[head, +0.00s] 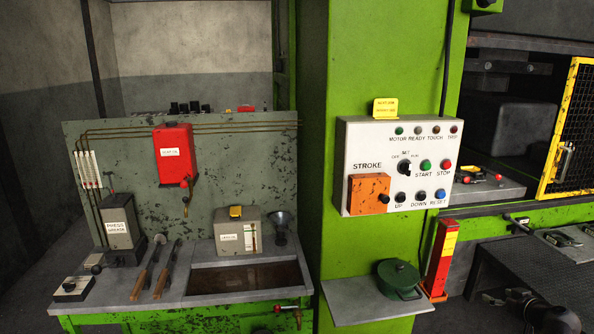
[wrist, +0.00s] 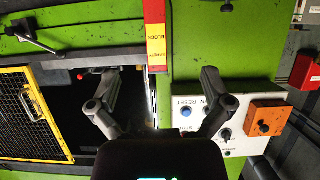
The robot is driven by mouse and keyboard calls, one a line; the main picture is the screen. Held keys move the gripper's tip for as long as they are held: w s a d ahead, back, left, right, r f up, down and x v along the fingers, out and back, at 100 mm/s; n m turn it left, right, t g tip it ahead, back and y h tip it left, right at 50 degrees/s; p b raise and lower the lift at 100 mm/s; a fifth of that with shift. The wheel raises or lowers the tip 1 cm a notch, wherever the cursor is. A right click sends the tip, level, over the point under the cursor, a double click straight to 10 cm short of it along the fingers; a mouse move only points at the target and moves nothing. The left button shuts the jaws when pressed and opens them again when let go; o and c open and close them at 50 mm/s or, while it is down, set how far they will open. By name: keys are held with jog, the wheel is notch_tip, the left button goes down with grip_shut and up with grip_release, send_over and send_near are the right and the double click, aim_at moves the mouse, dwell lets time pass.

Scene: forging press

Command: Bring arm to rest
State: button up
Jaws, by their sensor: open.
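My gripper (wrist: 161,76) shows in the wrist view with its two dark fingers spread wide apart and nothing between them. The red and yellow safety block (wrist: 156,38) and green press frame (wrist: 187,40) lie beyond the fingers. In the head view a dark part of my arm (head: 535,308) shows at the bottom right edge, below the press opening; whether the fingertips are in that view I cannot tell.
The white control box (head: 394,152) is on the green column, with a green lidded pot (head: 399,280) on a shelf below. The safety block (head: 439,258) stands beside it. A yellow mesh guard (head: 573,130) is at right. A lubrication bench (head: 183,286) is at left.

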jog(key=w+a+f+g+y, duration=0.2)
jog(key=a+f+g, duration=0.2)
jog(key=a, duration=0.9)
jog(key=w+a+f+g+y, duration=0.1)
jog(key=w+a+f+g, duration=0.2)
jog(key=a, duration=1)
jog(key=s+a+f+g+h, duration=0.2)
jog(key=s+a+g, duration=0.1)
jog(key=a, duration=0.6)
jog(key=s+a+f+m+g+h, duration=0.1)
jog(key=s+a+f+g+h, duration=0.1)
jog(key=s+a, duration=0.4)
jog(key=shift+s+a+f+g, duration=0.25)
jog(key=shift+a+g, duration=0.45)
jog(key=shift+a, duration=0.8)
jog(key=shift+w, duration=0.1)
